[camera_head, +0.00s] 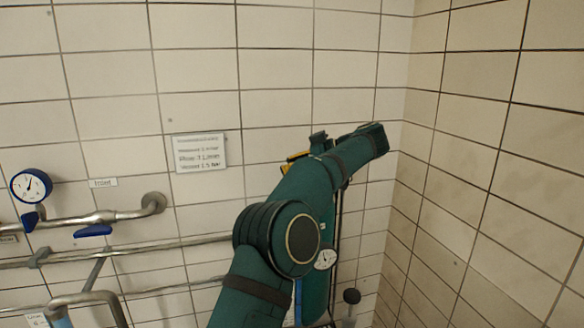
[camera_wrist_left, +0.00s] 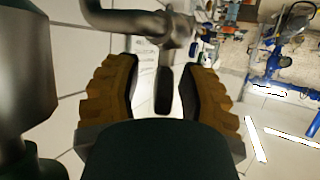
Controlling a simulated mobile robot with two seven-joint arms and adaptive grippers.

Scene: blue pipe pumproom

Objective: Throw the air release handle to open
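My left gripper (camera_head: 298,156) is mostly hidden in the head view behind my own green arm; only a bit of its yellow finger shows by the wall. In the left wrist view its two orange-brown fingers (camera_wrist_left: 160,92) stand apart. A dark, narrow handle (camera_wrist_left: 163,92) reaches down between them, with a gap on each side. The handle seems to hang from a grey metal pipe fitting (camera_wrist_left: 162,22) just above. I cannot make out this handle in the head view, where the arm covers that area. My right gripper is not in view.
A white sign (camera_head: 199,152) hangs on the tiled wall. At left are a blue-rimmed gauge (camera_head: 31,185), metal pipes (camera_head: 110,216) and a blue lever (camera_head: 93,230). Another gauge (camera_head: 326,259) shows beside my arm. The right wall (camera_head: 490,190) is bare.

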